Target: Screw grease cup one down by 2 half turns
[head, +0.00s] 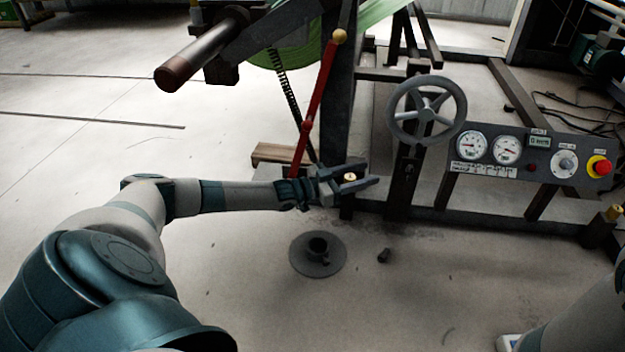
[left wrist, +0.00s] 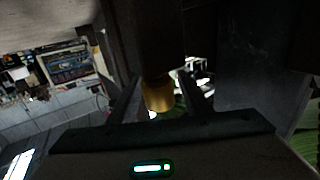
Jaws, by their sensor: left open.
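A small brass grease cup (head: 350,177) sits low on the dark machine frame, by the foot of its upright post. My left gripper (head: 370,175) reaches it from the left with its fingers apart, one on each side of the cup. In the left wrist view the brass cup (left wrist: 159,97) shows between the two dark fingers (left wrist: 163,100). I cannot tell whether either finger touches it. No number shows on the cup. My right gripper is out of view.
A red lever (head: 318,105) with a yellow knob rises just behind my left wrist. A grey handwheel (head: 427,110) and a gauge panel (head: 525,160) stand to the right. Another brass-topped fitting (head: 614,212) is at the far right. A round base (head: 301,262) lies on the floor below.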

